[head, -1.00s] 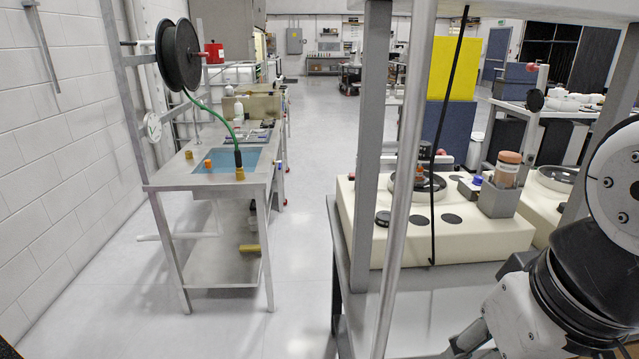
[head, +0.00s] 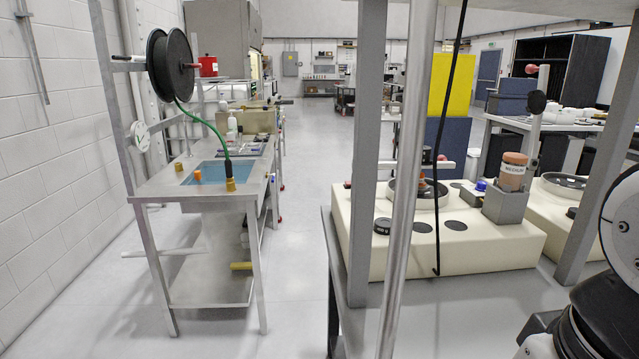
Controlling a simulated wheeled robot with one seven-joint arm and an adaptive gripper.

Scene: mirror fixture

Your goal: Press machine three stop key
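Two cream polishing machines stand on the grey bench at the right of the head view. The nearer machine (head: 465,257) has a round bowl (head: 404,196), black discs on its top and a small blue knob (head: 481,185). Part of a second cream machine (head: 552,213) shows behind a grey post to its right. I cannot tell which is machine three, and no stop key can be made out for certain. My gripper is not in view; only part of my arm shows at the right edge.
A grey post (head: 367,120) and a slanting metal pole (head: 397,230) stand in front of the nearer machine. A labelled brown bottle (head: 512,172) sits in a grey holder. A steel sink table (head: 160,188) stands at left, with clear floor (head: 297,220) between it and the bench.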

